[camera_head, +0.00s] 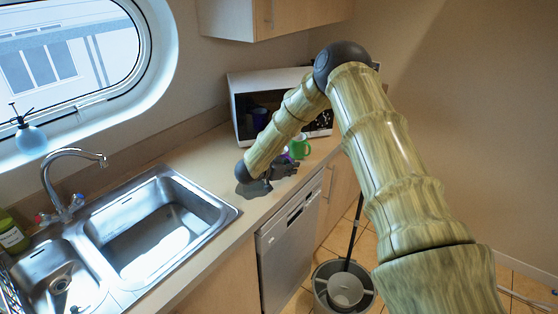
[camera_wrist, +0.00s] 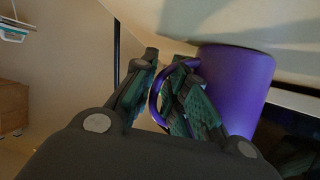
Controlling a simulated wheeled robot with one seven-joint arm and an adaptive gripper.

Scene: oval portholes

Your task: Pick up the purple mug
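The purple mug (camera_wrist: 237,85) is large at the right of the wrist view, beside the right finger of my gripper (camera_wrist: 166,65). Its handle loops into the narrow gap between my two fingers, with the right finger passing inside the loop. The fingers are drawn close together and look shut on the handle. In the head view, my gripper (camera_head: 284,169) is low over the counter in front of the microwave. There only a small piece of the purple mug (camera_head: 287,156) shows, mostly hidden by my gripper and the green mug.
A green mug (camera_head: 299,148) stands close behind my gripper. The microwave (camera_head: 240,112) is at the back of the counter. The steel sink (camera_head: 160,225) is to the left, and a dishwasher (camera_head: 289,245) is below. A bucket (camera_head: 343,287) stands on the floor.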

